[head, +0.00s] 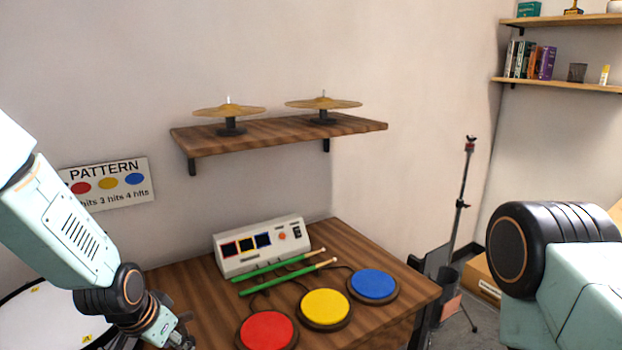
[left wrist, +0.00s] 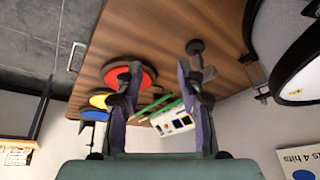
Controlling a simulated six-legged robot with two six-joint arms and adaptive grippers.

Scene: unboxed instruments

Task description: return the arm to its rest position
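My left arm comes in from the left in the head view, with its gripper (head: 172,338) low at the table's left front, partly cut off by the bottom edge. In the left wrist view the left gripper (left wrist: 164,62) has its two fingers wide apart with nothing held between them. The wooden table (head: 372,248) shows beyond the fingers. Part of my right arm is at the right edge of the head view; its gripper is out of view.
Red (head: 267,330), yellow (head: 325,308) and blue (head: 374,284) pads lie on the table. Two green sticks (head: 285,276) lie before a white control box (head: 262,246). A shelf (head: 280,134) holds two cymbals. A white drum (head: 40,318) stands left. A stand (head: 459,205) is right.

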